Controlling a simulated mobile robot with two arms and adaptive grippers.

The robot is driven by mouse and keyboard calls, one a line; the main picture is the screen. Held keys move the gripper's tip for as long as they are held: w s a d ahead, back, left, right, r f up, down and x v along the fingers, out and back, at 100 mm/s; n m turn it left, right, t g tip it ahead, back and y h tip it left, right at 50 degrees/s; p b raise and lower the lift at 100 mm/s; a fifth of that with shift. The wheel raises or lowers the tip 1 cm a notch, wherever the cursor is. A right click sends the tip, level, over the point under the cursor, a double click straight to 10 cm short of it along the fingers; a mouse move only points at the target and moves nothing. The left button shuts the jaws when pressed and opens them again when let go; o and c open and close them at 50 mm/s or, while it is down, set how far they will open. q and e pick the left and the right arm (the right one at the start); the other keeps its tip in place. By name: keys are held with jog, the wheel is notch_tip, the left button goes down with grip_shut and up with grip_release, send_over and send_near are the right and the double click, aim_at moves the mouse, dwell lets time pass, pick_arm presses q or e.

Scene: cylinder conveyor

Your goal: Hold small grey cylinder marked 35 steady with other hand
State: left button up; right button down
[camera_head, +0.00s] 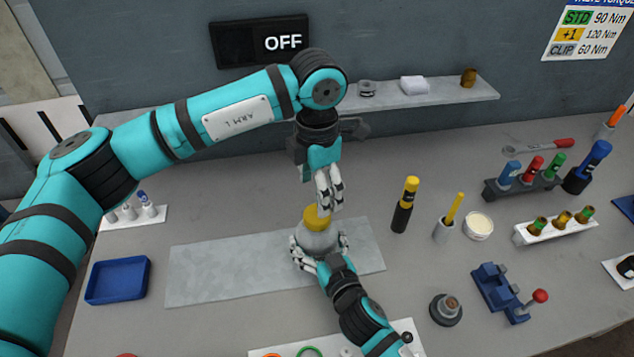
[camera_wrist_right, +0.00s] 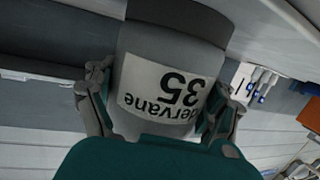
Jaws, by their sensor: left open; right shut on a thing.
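The small grey cylinder (camera_head: 318,238) stands on the light grey mat (camera_head: 215,270) with a yellow cap (camera_head: 316,218) on its top. Its white label with "35" shows in the right wrist view (camera_wrist_right: 165,95), upside down there. My right gripper (camera_head: 320,250) is shut around the cylinder's body, one finger on each side. My left gripper (camera_head: 329,200) points down just above the yellow cap and is open. Whether its fingertips touch the cap cannot be told.
A black bottle with a yellow top (camera_head: 404,205) stands right of the mat. A blue tray (camera_head: 118,280) lies at its left. A cup with a yellow stick (camera_head: 444,231), a white round dish (camera_head: 478,226) and a blue clamp fixture (camera_head: 500,292) stand farther right.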

aim_at(317, 217)
pick_arm(q)
jog(key=m, duration=0.7)
jog(key=shift+r, duration=0.3)
jog(key=shift+m, duration=0.4)
jog(key=shift+f, duration=0.15)
notch_tip(317, 217, down, 8)
jog(key=shift+r, duration=0.15)
